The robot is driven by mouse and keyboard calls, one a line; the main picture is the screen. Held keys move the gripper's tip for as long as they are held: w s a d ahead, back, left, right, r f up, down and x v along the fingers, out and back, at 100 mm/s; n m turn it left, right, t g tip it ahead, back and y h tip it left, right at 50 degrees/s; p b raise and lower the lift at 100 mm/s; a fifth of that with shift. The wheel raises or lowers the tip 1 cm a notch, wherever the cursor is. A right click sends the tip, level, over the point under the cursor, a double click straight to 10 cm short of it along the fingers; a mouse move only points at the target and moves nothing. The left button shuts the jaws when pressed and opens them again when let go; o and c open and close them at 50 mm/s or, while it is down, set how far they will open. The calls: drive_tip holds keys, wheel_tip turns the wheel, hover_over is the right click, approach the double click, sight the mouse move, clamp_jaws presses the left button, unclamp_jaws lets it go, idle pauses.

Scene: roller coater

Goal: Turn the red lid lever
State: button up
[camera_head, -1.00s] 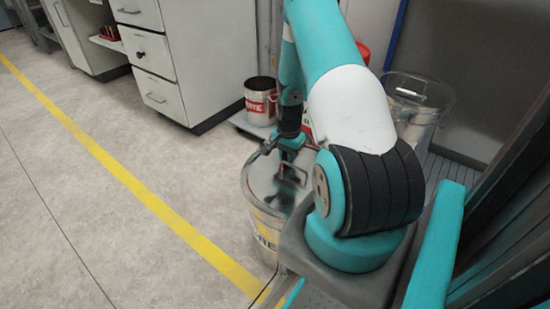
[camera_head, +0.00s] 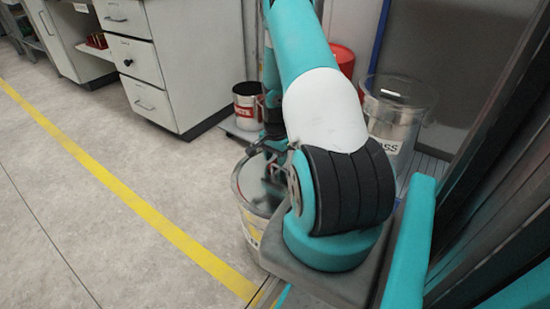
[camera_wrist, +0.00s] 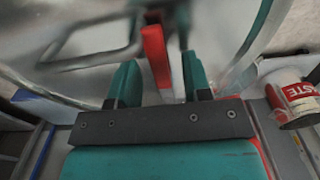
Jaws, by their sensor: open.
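The red lid lever (camera_wrist: 156,52) stands up from a shiny metal lid (camera_wrist: 45,20) in the wrist view. My gripper (camera_wrist: 161,78) is open, with its two teal fingers on either side of the lever's lower part. I cannot tell whether either finger touches it. A metal loop handle (camera_wrist: 92,48) lies on the lid to the left. In the head view, the lid tops a metal drum (camera_head: 250,222). My arm hides much of the lid, and the red lever cannot be made out there.
A can with a red label (camera_head: 248,106) stands behind the drum; it also shows in the wrist view (camera_wrist: 295,98). A clear-walled bin (camera_head: 395,115) and a red container (camera_head: 343,58) stand behind my arm. White drawers (camera_head: 150,60) are at back left. The floor at left is clear.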

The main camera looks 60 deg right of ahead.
sight(275, 161)
wheel_tip(275, 161, up, 17)
drive_tip(key=p, duration=0.4)
drive_tip(key=shift+p, duration=0.3)
drive_tip(key=shift+a, duration=0.1)
